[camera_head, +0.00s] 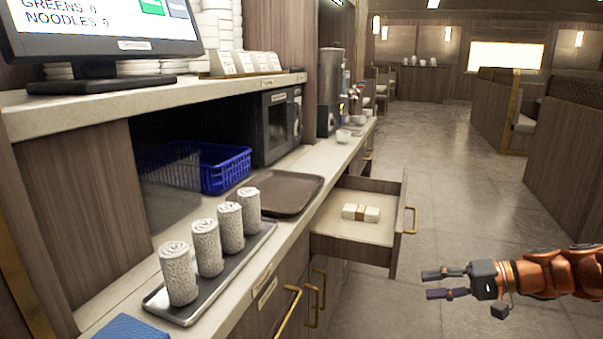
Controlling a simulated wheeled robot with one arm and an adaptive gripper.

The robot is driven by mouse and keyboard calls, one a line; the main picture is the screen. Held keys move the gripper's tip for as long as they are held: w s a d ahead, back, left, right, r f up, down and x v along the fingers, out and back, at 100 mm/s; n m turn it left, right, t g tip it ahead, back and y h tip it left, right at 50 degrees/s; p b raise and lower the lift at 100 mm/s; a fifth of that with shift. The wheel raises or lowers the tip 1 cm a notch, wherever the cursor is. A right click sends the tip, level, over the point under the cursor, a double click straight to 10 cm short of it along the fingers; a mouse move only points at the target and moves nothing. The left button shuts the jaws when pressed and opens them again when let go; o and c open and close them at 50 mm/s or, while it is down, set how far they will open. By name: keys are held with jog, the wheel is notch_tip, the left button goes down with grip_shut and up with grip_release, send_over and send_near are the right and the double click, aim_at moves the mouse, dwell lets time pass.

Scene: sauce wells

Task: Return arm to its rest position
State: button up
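My gripper (447,284) shows at the lower right, at the end of my orange arm that reaches in from the right edge. Its two dark fingers point left and stand apart, with nothing between them. It is in front of and to the right of an open drawer (393,258), over the aisle floor, and apart from the drawer. A small white bundle with a tan band (361,213) lies in the drawer.
The counter at left holds a metal tray (158,303) with several rolled white towels, a brown tray (283,192), a blue basket (229,170) and a microwave (277,125). The drawer juts into the aisle. The aisle floor (440,140) behind is clear. Booths (571,145) line the right.

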jog(key=s+a+f+n+g+h, duration=0.1)
jog(key=s+a+n+g+h, duration=0.4)
jog(key=s+a, duration=1)
jog(key=s+d+f+m+g+h, duration=0.1)
jog(key=s+d+f+h, duration=0.2)
jog(key=s, duration=0.6)
jog(key=s+d+f+g+h, duration=0.1)
jog(key=s+f+g+h, duration=0.15)
jog(key=s+h, duration=0.45)
jog(key=s+r+t+y+p, duration=0.2)
jog(key=s+r+p, duration=0.1)
jog(key=r+p, duration=2.2)
jog(key=shift+r, duration=0.55)
jog(key=shift+s, duration=0.1)
